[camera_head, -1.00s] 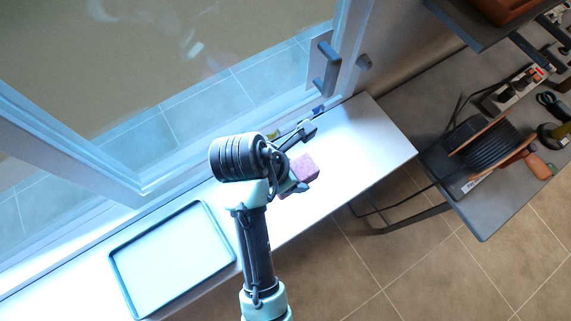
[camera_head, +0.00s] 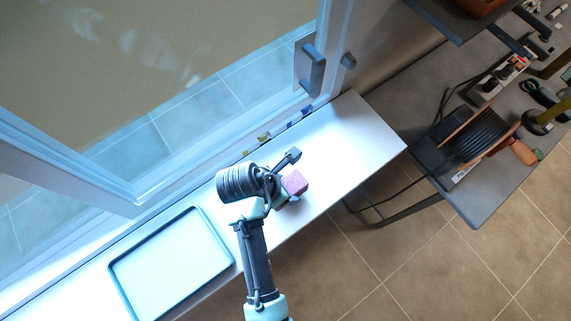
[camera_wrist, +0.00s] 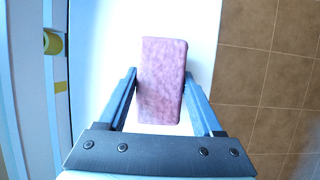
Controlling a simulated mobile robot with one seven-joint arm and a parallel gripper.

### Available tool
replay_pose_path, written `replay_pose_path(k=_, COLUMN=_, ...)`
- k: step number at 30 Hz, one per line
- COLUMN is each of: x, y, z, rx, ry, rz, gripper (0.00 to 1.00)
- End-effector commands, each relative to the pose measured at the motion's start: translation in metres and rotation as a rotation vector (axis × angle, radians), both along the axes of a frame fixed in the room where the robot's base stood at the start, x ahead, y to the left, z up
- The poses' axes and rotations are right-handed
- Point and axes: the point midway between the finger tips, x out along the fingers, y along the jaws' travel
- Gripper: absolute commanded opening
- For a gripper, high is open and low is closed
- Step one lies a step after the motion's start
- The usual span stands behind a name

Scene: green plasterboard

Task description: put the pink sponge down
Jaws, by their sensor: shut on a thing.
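The pink sponge (camera_wrist: 161,80) is a rectangular block between the two fingers of my gripper (camera_wrist: 160,88) in the wrist view. The fingers press on its two long sides, and the gripper is shut on it. In the head view the sponge (camera_head: 295,183) shows just right of my gripper (camera_head: 284,190), over the white window sill (camera_head: 345,135). My wrist hides part of the gripper there. I cannot tell whether the sponge touches the sill.
A tray with a dark rim (camera_head: 228,262) lies on the sill to the left. The open window frame (camera_head: 160,185) runs along the back. A grey table (camera_head: 480,205) with a cable reel (camera_head: 482,145) stands at right. The sill's right end is clear.

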Motion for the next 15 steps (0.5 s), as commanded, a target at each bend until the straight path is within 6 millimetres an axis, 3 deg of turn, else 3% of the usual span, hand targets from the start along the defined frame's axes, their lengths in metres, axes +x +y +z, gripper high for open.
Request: replay_pose_path(k=15, x=0.000, y=0.000, z=-0.012, rx=0.000, ry=-0.002, rz=-0.001, gripper=0.05)
